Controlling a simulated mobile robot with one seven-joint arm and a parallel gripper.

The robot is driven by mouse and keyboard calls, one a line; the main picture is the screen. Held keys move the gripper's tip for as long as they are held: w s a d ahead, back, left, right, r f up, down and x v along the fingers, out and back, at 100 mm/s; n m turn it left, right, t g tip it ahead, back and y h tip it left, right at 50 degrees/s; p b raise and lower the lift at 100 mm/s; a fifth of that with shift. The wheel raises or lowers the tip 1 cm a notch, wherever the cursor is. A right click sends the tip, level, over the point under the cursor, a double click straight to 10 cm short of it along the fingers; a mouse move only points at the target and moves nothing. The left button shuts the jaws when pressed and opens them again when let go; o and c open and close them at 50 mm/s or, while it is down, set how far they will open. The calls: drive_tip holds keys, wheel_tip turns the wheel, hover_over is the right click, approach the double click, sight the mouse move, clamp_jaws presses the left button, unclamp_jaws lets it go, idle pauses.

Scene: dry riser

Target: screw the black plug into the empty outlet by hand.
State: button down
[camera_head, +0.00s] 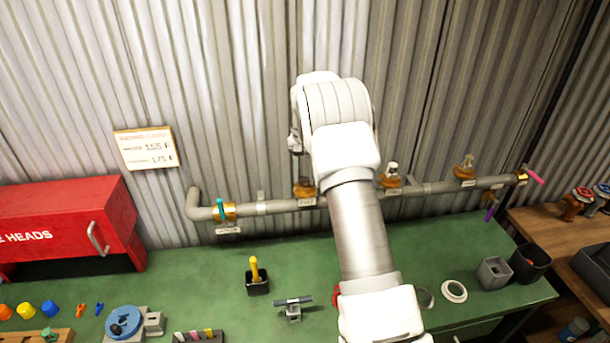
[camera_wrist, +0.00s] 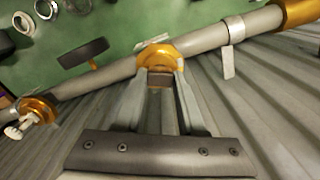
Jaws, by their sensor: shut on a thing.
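In the wrist view, my gripper (camera_wrist: 160,86) has its two pale fingers closed on a small dark, brownish block, taken to be the black plug (camera_wrist: 159,79). The block lines up with a brass outlet (camera_wrist: 162,55) on the grey pipe and overlaps it in the picture. I cannot tell whether the plug is seated or just above the opening. In the head view this outlet (camera_head: 305,188) is left of my arm; my fingers are hidden there.
The pipe (camera_head: 430,189) runs along the corrugated wall above the green bench (camera_head: 190,272). Another outlet (camera_head: 390,180) carries a white-topped fitting. A red cabinet (camera_head: 65,220) stands left. A black holder with a yellow handle (camera_head: 256,273) and a grey stand (camera_head: 293,308) are on the bench.

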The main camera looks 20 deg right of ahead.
drive_tip(key=shift+m, duration=0.4)
drive_tip(key=m, duration=0.3)
drive_tip(key=shift+m, duration=1.3)
drive_tip(key=shift+m, duration=0.9)
drive_tip(key=shift+c, duration=2.1)
unclamp_jaws()
